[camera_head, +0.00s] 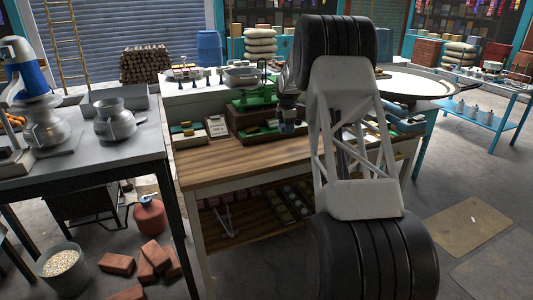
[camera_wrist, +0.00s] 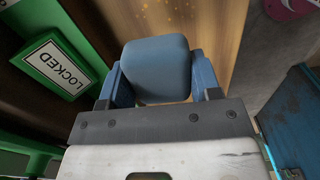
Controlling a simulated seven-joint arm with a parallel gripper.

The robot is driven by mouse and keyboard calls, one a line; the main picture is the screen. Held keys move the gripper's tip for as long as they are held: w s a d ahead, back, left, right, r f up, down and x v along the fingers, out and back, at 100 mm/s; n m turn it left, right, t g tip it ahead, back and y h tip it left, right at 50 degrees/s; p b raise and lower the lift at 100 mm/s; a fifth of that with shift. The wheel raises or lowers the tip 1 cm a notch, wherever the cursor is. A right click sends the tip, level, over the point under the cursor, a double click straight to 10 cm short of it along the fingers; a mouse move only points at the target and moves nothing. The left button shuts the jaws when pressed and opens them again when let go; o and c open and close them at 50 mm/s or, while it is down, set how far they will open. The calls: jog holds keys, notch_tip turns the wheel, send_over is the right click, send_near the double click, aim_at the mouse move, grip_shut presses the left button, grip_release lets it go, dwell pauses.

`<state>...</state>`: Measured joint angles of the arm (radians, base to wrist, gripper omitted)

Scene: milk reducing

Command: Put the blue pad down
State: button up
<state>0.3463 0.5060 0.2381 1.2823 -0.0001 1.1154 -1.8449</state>
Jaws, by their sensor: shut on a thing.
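The blue pad (camera_wrist: 157,62) is a rounded blue-grey block, seen close up in the wrist view. My gripper (camera_wrist: 160,80) has one blue finger on each side of it and is shut on it. The pad is above or near a brown wooden surface; whether it touches that surface cannot be told. In the head view my gripper (camera_head: 290,127) is low over the wooden workbench (camera_head: 215,170), in front of the green scale. The pad is too small to make out there.
A green-framed "LOCKED" sign (camera_wrist: 58,65) lies close left of my gripper in the wrist view. The green scale (camera_head: 258,97) and a tray of small blocks (camera_head: 187,134) stand on the bench. The front left of the bench top is bare. A metal table (camera_head: 95,140) with pots stands left.

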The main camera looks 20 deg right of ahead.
jog(key=s+a+f, duration=0.2)
jog(key=s+a, duration=1.2)
jog(key=s, duration=0.2)
jog(key=shift+s+a+f+n, duration=0.15)
jog(key=shift+a+f+n, duration=0.05)
jog(key=shift+f+n, duration=0.2)
send_over(265, 152)
jog(key=shift+s+a+f, duration=0.1)
jog(key=shift+s+f, duration=0.05)
jog(key=shift+f, duration=0.55)
jog(key=shift+f, duration=0.1)
jog(key=shift+f, duration=1.65)
jog(key=shift+f, duration=0.15)
jog(key=o, duration=1)
jog(key=shift+c, duration=0.2)
